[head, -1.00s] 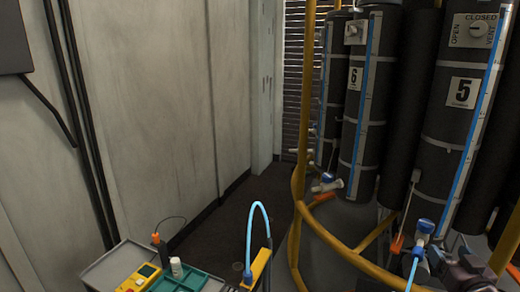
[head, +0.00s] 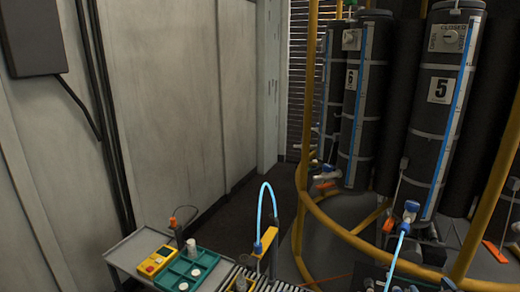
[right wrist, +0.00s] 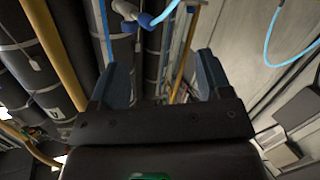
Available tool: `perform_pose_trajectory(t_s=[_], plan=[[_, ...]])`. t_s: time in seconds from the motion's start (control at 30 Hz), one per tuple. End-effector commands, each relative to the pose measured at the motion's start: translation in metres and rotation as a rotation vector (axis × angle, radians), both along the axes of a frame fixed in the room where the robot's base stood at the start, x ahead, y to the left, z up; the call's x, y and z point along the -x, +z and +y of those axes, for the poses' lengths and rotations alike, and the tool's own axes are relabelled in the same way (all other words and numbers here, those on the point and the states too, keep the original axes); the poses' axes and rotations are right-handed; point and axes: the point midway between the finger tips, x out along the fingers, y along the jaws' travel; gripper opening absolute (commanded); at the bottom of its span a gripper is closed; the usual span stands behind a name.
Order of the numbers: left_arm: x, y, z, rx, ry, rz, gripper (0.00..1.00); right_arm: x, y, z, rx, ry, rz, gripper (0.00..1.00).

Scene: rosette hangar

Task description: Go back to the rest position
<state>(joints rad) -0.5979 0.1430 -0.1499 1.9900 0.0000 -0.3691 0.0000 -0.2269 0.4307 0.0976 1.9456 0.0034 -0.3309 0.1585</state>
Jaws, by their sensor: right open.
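My right gripper (right wrist: 160,82) shows in the right wrist view with its two dark fingers wide apart. Nothing is held between them. Black cylinders and a yellow pipe show beyond the fingers, apart from them as far as I can tell. My left gripper is not in view.
Black cylinders numbered 5 (head: 440,90) and 6 (head: 352,78) stand at right behind yellow rails (head: 352,238). The floor (head: 240,215) between wall and rails is clear.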

Motion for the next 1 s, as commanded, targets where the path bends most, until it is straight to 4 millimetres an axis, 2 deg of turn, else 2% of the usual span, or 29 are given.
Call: perform_pose_trajectory(t_s=[0.03, 0.2, 0.3, 0.43, 0.5, 0.63, 1.0], plan=[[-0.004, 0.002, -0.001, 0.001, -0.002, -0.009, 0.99, 0.013, -0.022, 0.017, -0.002, 0.013, 0.045, 0.71], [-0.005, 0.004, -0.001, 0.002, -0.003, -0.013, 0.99, 0.063, -0.086, 0.078, -0.027, 0.062, 0.185, 0.71], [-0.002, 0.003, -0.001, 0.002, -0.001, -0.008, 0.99, 0.096, -0.118, 0.113, -0.081, 0.08, 0.258, 0.71], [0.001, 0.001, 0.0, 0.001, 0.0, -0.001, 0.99, 0.136, -0.146, 0.149, -0.163, 0.079, 0.33, 0.71], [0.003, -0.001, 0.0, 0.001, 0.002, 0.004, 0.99, 0.151, -0.156, 0.16, -0.194, 0.073, 0.358, 0.71], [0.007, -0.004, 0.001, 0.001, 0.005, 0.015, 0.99, 0.167, -0.165, 0.162, -0.213, 0.058, 0.386, 0.71], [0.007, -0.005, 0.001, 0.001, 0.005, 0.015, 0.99, 0.169, -0.166, 0.162, -0.214, 0.055, 0.389, 0.71]])
